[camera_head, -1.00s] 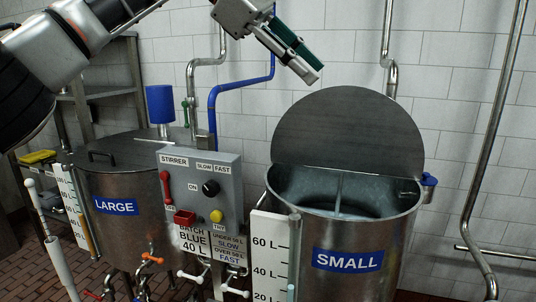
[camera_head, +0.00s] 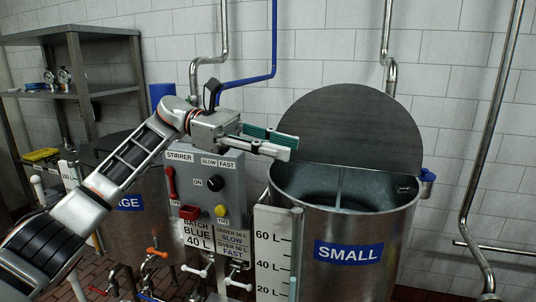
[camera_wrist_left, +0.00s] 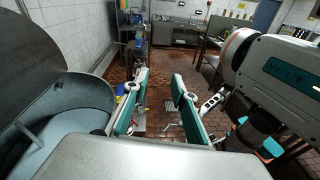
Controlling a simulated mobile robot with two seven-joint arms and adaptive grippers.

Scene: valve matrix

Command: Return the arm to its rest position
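My left arm reaches in from the lower left of the head view. Its gripper (camera_head: 287,147) is in front of the raised lid of the small tank (camera_head: 345,225), above the left part of its rim. The gripper is empty. In the left wrist view its two green-sided fingers (camera_wrist_left: 160,80) stand apart with floor visible between them. My right gripper does not show in either view.
The stirrer control box (camera_head: 213,192) is just below my left wrist. The large tank (camera_head: 150,225) is partly hidden behind my forearm. A steel shelf (camera_head: 95,90) stands at the left. Pipes (camera_head: 388,50) run down the tiled wall.

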